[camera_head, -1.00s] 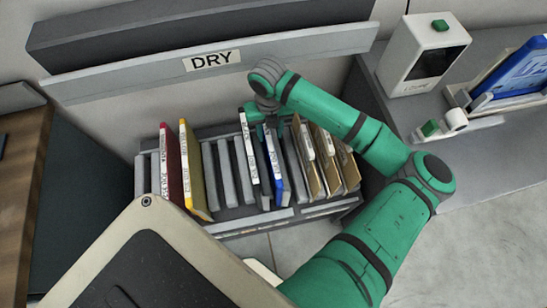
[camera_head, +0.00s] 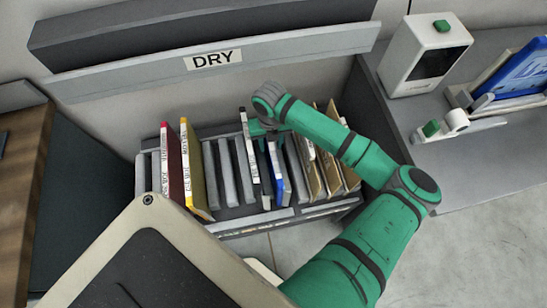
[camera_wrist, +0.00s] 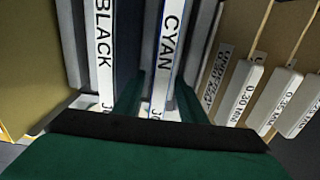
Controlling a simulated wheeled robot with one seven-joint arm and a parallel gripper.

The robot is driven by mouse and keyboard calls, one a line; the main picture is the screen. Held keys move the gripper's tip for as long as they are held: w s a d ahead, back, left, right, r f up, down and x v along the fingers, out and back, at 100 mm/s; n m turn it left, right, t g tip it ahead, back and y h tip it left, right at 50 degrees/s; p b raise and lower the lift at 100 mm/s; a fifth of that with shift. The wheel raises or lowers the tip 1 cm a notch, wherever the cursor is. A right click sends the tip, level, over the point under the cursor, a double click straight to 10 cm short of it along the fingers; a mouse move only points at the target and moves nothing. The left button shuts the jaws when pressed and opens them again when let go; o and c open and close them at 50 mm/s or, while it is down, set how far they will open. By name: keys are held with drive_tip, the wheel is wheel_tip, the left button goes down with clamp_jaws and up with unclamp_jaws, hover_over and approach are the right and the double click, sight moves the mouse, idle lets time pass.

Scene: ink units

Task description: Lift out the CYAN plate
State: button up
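The CYAN plate (camera_wrist: 169,50) stands upright in the rack, its white label facing me in the wrist view. In the head view it is a blue-edged plate (camera_head: 276,172) right of the BLACK plate (camera_head: 249,145). The BLACK plate (camera_wrist: 105,55) is just left of it in the wrist view. My gripper (camera_wrist: 160,95) is open, with one green finger on each side of the CYAN plate near its label. Whether the fingers touch it I cannot tell. In the head view my gripper (camera_head: 262,127) is over the rack, partly hidden by my wrist.
The grey slotted rack (camera_head: 285,216) stands under the DRY sign (camera_head: 213,61). A red plate (camera_head: 170,165) and a yellow plate (camera_head: 195,170) stand at its left. Tan plates (camera_head: 328,165) with labels stand close on the right. A white device (camera_head: 425,58) sits on the right bench.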

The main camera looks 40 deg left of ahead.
clamp_jaws()
drive_tip(key=shift+r, duration=5.55)
